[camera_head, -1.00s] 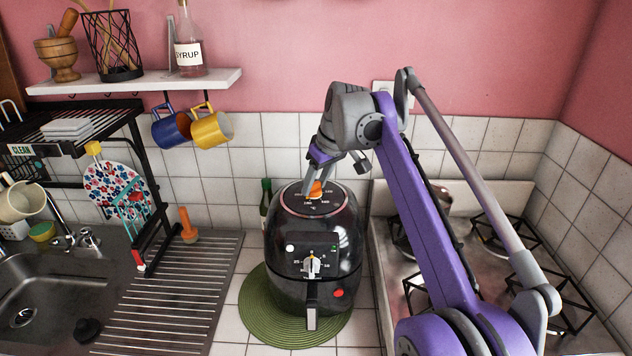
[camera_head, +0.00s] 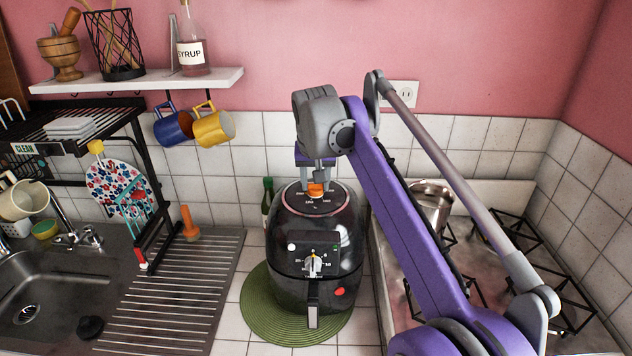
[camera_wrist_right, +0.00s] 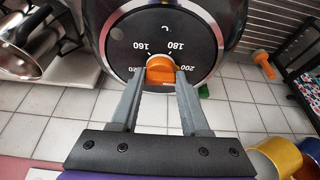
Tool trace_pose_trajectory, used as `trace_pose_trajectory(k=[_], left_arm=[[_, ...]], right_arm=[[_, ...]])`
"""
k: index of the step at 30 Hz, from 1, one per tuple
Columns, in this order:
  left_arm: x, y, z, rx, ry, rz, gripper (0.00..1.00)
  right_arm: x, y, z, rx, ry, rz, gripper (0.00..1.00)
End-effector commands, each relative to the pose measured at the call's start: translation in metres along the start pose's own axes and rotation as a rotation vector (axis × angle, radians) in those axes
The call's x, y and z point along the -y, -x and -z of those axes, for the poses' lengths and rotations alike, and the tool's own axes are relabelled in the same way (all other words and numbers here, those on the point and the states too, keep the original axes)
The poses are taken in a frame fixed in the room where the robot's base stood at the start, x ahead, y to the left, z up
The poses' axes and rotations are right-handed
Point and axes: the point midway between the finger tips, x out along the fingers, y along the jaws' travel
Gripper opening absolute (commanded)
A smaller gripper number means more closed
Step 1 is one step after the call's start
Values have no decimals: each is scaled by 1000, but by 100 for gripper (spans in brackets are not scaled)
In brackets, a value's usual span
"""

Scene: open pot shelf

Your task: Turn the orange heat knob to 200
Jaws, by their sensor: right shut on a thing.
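The orange heat knob (camera_head: 316,190) sits on the round top dial of a black air fryer (camera_head: 318,240). In the right wrist view the knob (camera_wrist_right: 160,69) is between the two grey fingers of my right gripper (camera_wrist_right: 158,84), which is shut on it. The dial's printed numbers 160, 180 and 200 show around the knob, with 160 and 180 on its far side and 200 to its right. Which number the knob points at cannot be told for sure. In the head view my right gripper (camera_head: 317,180) comes down on the knob from above. My left gripper is not in view.
The air fryer stands on a green round mat (camera_head: 258,318). A stove with a metal pot (camera_head: 432,200) is at right, a sink (camera_head: 45,295) at left. A green bottle (camera_head: 267,200) stands behind the fryer. Blue and yellow mugs (camera_head: 213,127) hang under the shelf.

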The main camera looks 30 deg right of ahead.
Motion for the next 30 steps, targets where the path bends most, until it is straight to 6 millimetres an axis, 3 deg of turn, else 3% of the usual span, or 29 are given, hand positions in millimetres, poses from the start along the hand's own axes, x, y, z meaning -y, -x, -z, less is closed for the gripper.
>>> trace_pose_trajectory(k=[19,20,21,24,30], left_arm=[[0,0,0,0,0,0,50],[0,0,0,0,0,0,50],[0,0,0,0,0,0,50],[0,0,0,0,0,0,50],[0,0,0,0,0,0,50]], right_arm=[[0,0,0,0,-50,-20,0],[0,0,0,0,-50,-20,49],[0,0,0,0,-50,-20,56],[0,0,0,0,-49,-20,74],[0,0,0,1,-48,-20,76]])
